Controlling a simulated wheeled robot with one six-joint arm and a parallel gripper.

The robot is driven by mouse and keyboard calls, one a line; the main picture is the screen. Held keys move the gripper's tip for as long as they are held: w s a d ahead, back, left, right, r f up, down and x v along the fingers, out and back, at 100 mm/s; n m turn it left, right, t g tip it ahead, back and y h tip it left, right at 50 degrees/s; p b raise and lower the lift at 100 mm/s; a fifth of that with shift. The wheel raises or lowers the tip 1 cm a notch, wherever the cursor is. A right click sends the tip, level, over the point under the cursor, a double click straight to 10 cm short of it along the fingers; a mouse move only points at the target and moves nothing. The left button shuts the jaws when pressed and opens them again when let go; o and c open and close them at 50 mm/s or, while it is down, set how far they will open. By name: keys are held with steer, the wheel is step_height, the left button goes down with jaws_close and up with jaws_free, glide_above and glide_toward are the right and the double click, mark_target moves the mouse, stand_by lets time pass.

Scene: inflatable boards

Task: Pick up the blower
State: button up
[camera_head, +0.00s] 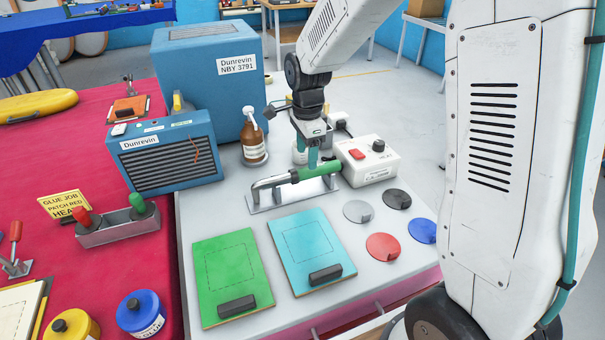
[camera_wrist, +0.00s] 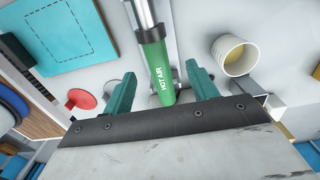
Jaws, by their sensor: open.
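The blower is a hot-air tool with a green handle (camera_head: 318,172) and a grey metal barrel (camera_head: 268,183). It lies on a metal stand (camera_head: 290,198) on the grey bench. The wrist view shows the open gripper (camera_wrist: 160,76) with a finger on each side of the handle and a visible gap. Part of the handle is hidden by my fingers in the head view.
A white box with a red switch (camera_head: 367,160) stands close right of the handle. A brown bottle (camera_head: 253,145) and a white cup (camera_wrist: 232,55) are nearby. Green (camera_head: 232,275) and blue (camera_head: 310,250) boards and several round patches (camera_head: 383,246) lie in front.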

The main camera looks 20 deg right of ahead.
mark_target(305, 169)
steer(key=f, duration=0.6)
steer(key=shift+s+a, duration=0.2)
steer(key=shift+a, duration=0.05)
steer(key=c, duration=1.1)
